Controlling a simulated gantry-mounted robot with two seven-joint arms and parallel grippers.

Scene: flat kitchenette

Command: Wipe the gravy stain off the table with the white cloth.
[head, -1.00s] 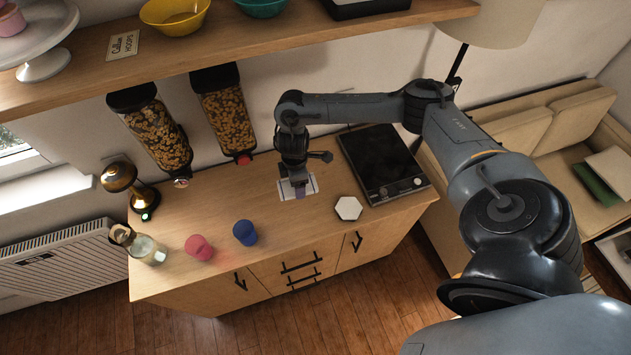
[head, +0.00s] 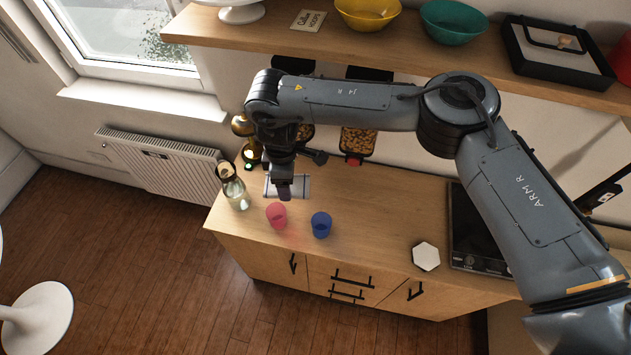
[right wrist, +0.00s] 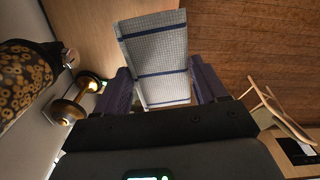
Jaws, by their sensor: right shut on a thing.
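The white cloth (head: 301,185) has dark blue stripes. My right gripper (head: 285,190) is shut on it, over the left part of the wooden counter (head: 375,215), behind the pink cup. In the right wrist view the cloth (right wrist: 155,50) spreads out between the two purple fingers (right wrist: 163,88). I cannot tell whether the cloth touches the counter. I cannot make out a clear gravy stain; a faint reddish patch shows on the counter in front of the pink cup. My left gripper is not in view.
A pink cup (head: 276,217) and a blue cup (head: 321,226) stand near the front edge. A glass bottle (head: 236,193) and a golden lamp (head: 252,152) are at the left end. A white hexagonal piece (head: 426,256) lies beside the black hob (head: 475,225). The shelf (head: 330,42) overhangs the back.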

